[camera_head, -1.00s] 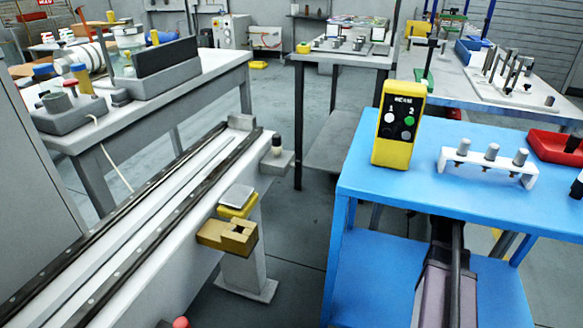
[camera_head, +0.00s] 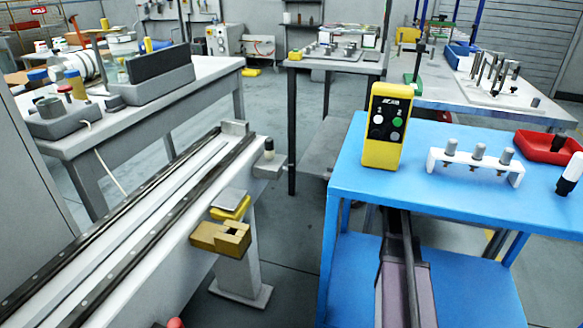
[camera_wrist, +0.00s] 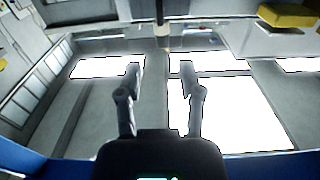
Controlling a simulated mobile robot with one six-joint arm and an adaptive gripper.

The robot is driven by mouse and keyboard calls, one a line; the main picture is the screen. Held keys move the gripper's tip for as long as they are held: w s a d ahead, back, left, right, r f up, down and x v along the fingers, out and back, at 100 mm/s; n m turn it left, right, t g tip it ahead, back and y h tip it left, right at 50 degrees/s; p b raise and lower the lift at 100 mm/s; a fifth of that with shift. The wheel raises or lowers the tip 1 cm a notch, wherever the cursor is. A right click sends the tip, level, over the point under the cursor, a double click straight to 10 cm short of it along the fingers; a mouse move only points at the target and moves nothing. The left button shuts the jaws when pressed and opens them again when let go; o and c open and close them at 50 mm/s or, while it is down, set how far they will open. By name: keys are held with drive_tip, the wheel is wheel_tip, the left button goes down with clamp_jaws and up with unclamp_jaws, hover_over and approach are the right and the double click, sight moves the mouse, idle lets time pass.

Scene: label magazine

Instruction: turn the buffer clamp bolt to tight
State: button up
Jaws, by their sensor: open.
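My gripper (camera_wrist: 160,85) shows in the wrist view with its two grey fingers apart and nothing between them. I cannot make out a clamp bolt for certain in either view. In the head view a brass-coloured slotted block (camera_head: 221,239) sits at the side of a long rail bench (camera_head: 130,235), beside a yellow piece with a grey top (camera_head: 230,203). A small post with a dark and pale knob (camera_head: 269,150) stands on a bracket near the rail's far end. My gripper is not clearly visible in the head view.
A blue table (camera_head: 440,205) on the right carries a yellow button box (camera_head: 384,126), a white rack with several pins (camera_head: 475,165) and a red tray (camera_head: 547,147). Grey floor (camera_head: 290,235) is open between bench and table. A yellow object (camera_wrist: 290,17) shows in the wrist view.

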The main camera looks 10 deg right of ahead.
sight(291, 166)
drive_tip(key=x, duration=1.3)
drive_tip(key=shift+w, duration=0.1)
drive_tip(key=shift+c, duration=0.2)
clamp_jaws()
drive_tip(key=shift+a, duration=0.1)
